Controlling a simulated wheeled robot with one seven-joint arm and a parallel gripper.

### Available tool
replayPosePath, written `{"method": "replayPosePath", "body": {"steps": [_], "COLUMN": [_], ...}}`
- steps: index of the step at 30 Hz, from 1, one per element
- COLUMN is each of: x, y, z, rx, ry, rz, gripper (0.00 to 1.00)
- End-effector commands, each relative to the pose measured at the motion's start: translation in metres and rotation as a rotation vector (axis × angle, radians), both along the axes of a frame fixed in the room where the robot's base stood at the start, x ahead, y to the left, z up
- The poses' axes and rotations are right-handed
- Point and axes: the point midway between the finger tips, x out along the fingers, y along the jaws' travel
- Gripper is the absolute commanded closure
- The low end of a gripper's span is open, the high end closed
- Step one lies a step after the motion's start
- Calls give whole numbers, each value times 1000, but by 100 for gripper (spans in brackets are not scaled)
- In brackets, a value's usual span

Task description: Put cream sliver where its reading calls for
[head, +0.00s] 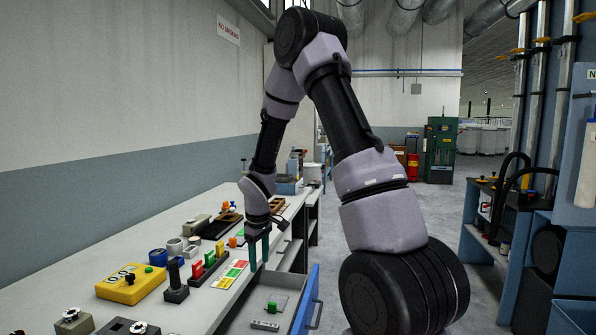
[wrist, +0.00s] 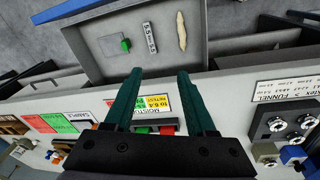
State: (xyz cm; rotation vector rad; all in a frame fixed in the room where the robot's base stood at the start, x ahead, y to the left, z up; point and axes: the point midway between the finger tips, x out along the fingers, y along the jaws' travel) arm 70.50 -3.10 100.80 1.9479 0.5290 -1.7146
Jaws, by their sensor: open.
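A thin cream sliver (wrist: 182,31) lies in an open grey drawer (wrist: 215,55), at the right in the wrist view. I cannot make it out in the head view. Beside it is a white label strip (wrist: 150,37) with small print I cannot read surely. A small green block (wrist: 125,45) sits on a pale plate left of the strip. A moisture card (wrist: 158,103) with coloured bands lies on the bench behind my gripper fingers; it also shows in the head view (head: 230,274). My gripper (wrist: 158,75) is open and empty, pointing down at the drawer's bench side (head: 259,265).
The drawer's blue front (head: 308,300) juts into the aisle. A funnel card (wrist: 287,90) lies at the right in the wrist view.

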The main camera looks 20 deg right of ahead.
Motion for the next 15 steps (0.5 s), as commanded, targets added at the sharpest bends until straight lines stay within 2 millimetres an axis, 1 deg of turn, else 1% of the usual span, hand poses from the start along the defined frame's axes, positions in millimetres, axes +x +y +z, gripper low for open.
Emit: {"method": "replayPosePath", "body": {"steps": [1,2,3,4,5,6,8,9,11,12,14,15], "x": [-3,-6,-12,-16,-22,-29,-43,-52,-68,-80,-98,-111], "y": [-6,-9,-13,-15,-18,-21,-26,-28,-31,-32,-34,-35], "z": [34,50,72,87,102,122,150,167,192,207,229,242], "rx": [8,14,24,33,42,56,82,102,135,158,197,226], "ry": [-38,-53,-74,-90,-104,-125,-155,-175,-203,-220,-247,-262], "rz": [-59,-96,-144,-181,-215,-263,-332,-378,-445,-489,-552,-594], "gripper": [44,44,44,44,44,44,44,44,44,44,44,44]}}
